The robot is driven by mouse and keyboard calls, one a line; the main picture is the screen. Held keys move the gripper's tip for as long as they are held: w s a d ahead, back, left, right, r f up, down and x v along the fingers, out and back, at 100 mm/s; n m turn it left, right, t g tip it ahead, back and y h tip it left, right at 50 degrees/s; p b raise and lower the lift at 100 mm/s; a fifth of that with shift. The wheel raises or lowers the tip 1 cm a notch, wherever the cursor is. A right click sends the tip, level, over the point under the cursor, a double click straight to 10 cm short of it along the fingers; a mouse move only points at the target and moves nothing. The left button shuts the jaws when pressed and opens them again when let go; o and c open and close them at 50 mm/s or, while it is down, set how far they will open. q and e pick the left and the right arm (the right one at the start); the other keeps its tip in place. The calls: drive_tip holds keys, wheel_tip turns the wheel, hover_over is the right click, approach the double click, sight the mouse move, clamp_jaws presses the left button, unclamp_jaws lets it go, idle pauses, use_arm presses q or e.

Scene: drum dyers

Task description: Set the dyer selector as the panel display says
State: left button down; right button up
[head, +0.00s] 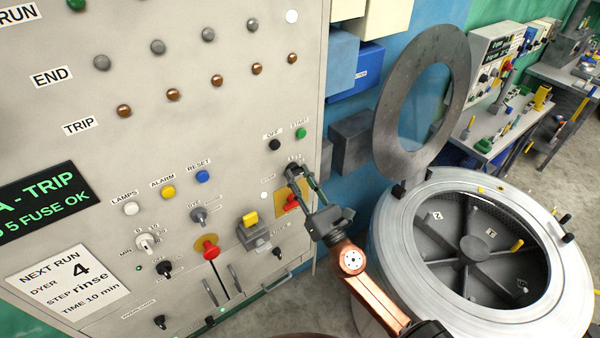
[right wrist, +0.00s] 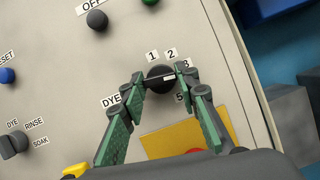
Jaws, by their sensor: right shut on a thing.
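The dyer selector is a black round knob (right wrist: 158,84) on the panel in the right wrist view, ringed by the labels DYER, 1, 2, 3 and 5. Its white mark points right, near 3; the 4 label is hidden behind a finger. My right gripper (right wrist: 161,76) is shut on the knob, one finger on each side; it also shows at the panel's right part in the head view (head: 295,172). The panel display (head: 45,205) is cut off and reads "A - TRIP" and "5 FUSE OK". A note (head: 68,283) reads dyer 4, step rinse, time 10 min. My left gripper is not in view.
A yellow plate with a red control (head: 291,202) lies just below the selector. A step knob (right wrist: 14,145) and a blue button sit left of it. An open drum dyer (head: 390,250) stands right of the panel, its round lid (head: 385,110) raised.

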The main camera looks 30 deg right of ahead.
drive_tip(key=m+h+p, duration=0.1)
drive_tip(key=m, duration=0.1)
drive_tip(key=m+h+p, duration=0.1)
drive_tip(key=m, duration=0.2)
drive_tip(key=shift+a+m+g+h, duration=0.15)
drive_tip(key=shift+m+g+h, duration=0.15)
drive_tip(key=shift+g, duration=0.1)
drive_tip(key=m+h+p, duration=0.1)
drive_tip(key=m+p, duration=0.1)
drive_tip(key=m, duration=0.1)
drive_tip(key=shift+r+m+g+h+p, duration=0.1)
drive_tip(key=shift+m+g+h+p, duration=0.2)
drive_tip(key=shift+g+h+p, duration=0.1)
drive_tip(key=m+g+h+p, duration=0.1)
drive_tip(key=m+p, duration=0.2)
drive_tip(key=m, duration=0.1)
drive_tip(key=shift+a+m+p, duration=0.1)
drive_tip(key=shift+m+p, duration=0.25)
drive_tip(key=shift+m, duration=0.05)
drive_tip(key=shift+m+g+h+p, duration=0.3)
drive_tip(key=shift+m+g+p, duration=0.3)
drive_tip(key=shift+m+p, duration=0.25)
drive_tip(key=o, duration=1.1)
drive_tip(key=shift+o, duration=0.2)
drive_tip(key=shift+r, duration=0.1)
